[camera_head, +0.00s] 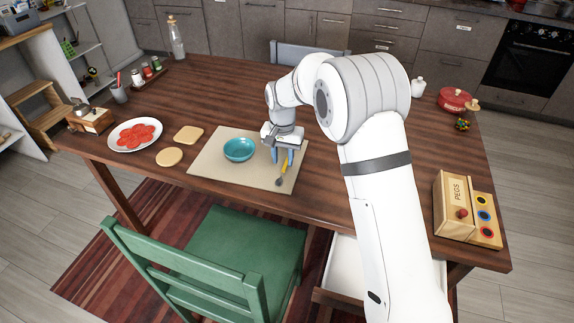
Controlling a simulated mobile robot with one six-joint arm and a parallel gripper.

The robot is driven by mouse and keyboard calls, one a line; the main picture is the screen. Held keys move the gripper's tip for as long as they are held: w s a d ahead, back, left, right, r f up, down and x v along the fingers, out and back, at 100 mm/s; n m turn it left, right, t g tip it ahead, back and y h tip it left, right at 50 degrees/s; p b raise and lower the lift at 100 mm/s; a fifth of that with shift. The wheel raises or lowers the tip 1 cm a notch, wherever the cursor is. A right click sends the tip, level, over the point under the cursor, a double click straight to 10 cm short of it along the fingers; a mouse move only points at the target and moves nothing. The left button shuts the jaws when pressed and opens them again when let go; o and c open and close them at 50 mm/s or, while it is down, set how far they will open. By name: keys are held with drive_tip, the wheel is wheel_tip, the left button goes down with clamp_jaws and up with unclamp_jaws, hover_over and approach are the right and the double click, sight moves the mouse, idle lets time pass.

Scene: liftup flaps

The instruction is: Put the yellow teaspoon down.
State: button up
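The yellow teaspoon (284,168) is over the right part of the beige placemat (224,171), with its grey bowl end toward the near edge. My gripper (283,157) points down right above it, its blue fingertips at the spoon's handle. The fingers look a little apart, and I cannot tell whether they grip the handle. I also cannot tell whether the spoon touches the mat or is just above it. A teal bowl (239,149) sits on the mat to the left of my gripper.
A plate of red slices (135,134) and two tan round or square pieces (188,135) lie left of the mat. A wooden pegs box (455,206) and a red pot (454,99) stand at the right. A green chair (240,249) is at the near edge.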

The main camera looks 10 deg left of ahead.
sight(283, 171)
wheel_tip(283, 171, up, 8)
drive_tip(key=r, duration=0.1)
drive_tip(key=s+d+r, duration=0.5)
drive_tip(key=d, duration=0.5)
drive_tip(key=s+d+t, duration=0.1)
drive_tip(key=s+d, duration=0.8)
drive_tip(key=s, duration=0.3)
drive_tip(key=s+d+t, duration=0.1)
drive_tip(key=s+d, duration=0.9)
drive_tip(key=s, duration=0.2)
drive_tip(key=shift+r+n, duration=0.4)
drive_tip(key=shift+t, duration=0.3)
drive_tip(key=p+v, duration=0.2)
drive_tip(key=w+p+v, duration=0.1)
drive_tip(key=p+v, duration=0.2)
drive_tip(key=shift+r, duration=0.2)
